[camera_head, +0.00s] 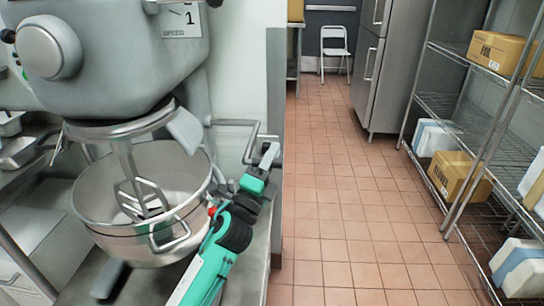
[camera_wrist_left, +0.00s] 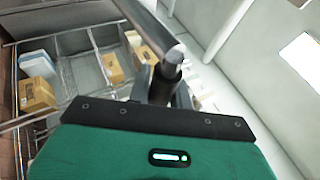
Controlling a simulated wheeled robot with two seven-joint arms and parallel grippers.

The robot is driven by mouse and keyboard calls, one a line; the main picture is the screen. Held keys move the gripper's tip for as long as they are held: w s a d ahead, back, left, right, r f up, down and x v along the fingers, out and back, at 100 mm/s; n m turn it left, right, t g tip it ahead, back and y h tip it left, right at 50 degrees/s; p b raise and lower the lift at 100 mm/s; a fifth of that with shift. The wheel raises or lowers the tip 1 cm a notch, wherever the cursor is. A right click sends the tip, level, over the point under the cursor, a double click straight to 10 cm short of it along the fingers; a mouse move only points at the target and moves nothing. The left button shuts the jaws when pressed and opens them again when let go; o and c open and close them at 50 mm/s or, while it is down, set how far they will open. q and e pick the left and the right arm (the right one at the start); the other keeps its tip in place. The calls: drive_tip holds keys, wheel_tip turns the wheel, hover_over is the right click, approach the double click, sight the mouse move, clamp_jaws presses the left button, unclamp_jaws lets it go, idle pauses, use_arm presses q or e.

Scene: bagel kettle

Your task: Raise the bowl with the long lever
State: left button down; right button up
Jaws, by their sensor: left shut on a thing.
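The steel mixer bowl (camera_head: 118,246) sits below the mixer head at the left of the head view, with a flat wire beater (camera_head: 127,165) reaching down into it. The long lever (camera_head: 232,123) is a bent grey bar running out to the right of the mixer and then down. My left gripper (camera_head: 262,160) is shut on the lever's lower end, right of the bowl. In the left wrist view the lever (camera_wrist_left: 150,28) comes down to a dark grip (camera_wrist_left: 165,84) between the fingers. My right gripper is not in view.
The grey mixer head (camera_head: 120,60) stands above the bowl. A pale wall and its edge (camera_head: 275,110) are close behind the gripper. A tiled floor aisle (camera_head: 335,200) is open to the right. Wire shelves with cardboard boxes (camera_head: 460,178) line the far right.

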use_arm(q)
drive_tip(key=c, duration=1.3)
unclamp_jaws()
drive_tip(key=shift+s+r, duration=0.1)
